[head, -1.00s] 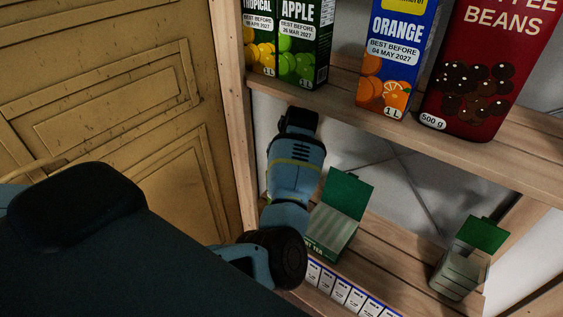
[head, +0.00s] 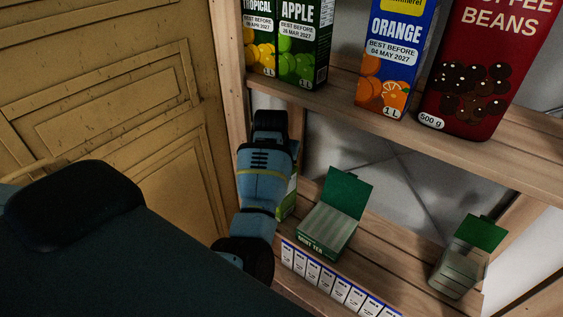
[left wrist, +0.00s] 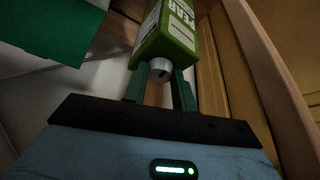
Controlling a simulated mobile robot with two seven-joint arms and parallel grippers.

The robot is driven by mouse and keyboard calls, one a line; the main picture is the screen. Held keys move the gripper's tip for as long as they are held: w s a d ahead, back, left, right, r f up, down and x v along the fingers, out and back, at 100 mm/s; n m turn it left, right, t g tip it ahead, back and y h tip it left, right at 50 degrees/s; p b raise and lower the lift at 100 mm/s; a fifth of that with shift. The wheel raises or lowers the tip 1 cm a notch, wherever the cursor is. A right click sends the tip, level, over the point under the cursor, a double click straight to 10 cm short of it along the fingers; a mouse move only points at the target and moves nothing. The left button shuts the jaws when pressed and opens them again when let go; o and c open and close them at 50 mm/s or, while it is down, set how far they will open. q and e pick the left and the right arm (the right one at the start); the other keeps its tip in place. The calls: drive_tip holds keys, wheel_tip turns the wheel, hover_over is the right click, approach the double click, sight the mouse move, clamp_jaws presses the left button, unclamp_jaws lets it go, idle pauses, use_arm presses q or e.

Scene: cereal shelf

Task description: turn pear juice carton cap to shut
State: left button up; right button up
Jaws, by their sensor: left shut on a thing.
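In the left wrist view the pear juice carton (left wrist: 176,32) is green with white lettering. Its silver round cap (left wrist: 160,71) points towards the camera, with a small dark mark on its face. The two dark green fingers of my left gripper (left wrist: 160,82) lie on either side of the cap and are shut on it. In the head view only a thin green and white strip of the carton (head: 289,195) shows beside my left arm, on the lower shelf. My left gripper is hidden behind that arm there. My right gripper is out of view.
An open mint tea box (head: 325,234) stands right of the carton, another open box (head: 455,272) further right. Several juice cartons, including orange (head: 398,50), and coffee beans (head: 484,60) stand on the upper shelf (head: 500,165). A yellow panelled door (head: 110,105) is at left.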

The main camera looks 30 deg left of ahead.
use_arm(q)
drive_tip(key=shift+m, duration=0.4)
drive_tip(key=o, duration=1)
drive_tip(key=shift+s+r, duration=0.1)
drive_tip(key=shift+r, duration=0.15)
drive_tip(key=shift+v, duration=1.05)
drive_tip(key=s, duration=0.4)
drive_tip(key=s+d, duration=0.1)
drive_tip(key=s, duration=0.3)
drive_tip(key=s+d, duration=0.1)
drive_tip(key=s, duration=0.3)
drive_tip(key=shift+d+r, duration=0.2)
drive_tip(key=shift+d, duration=0.05)
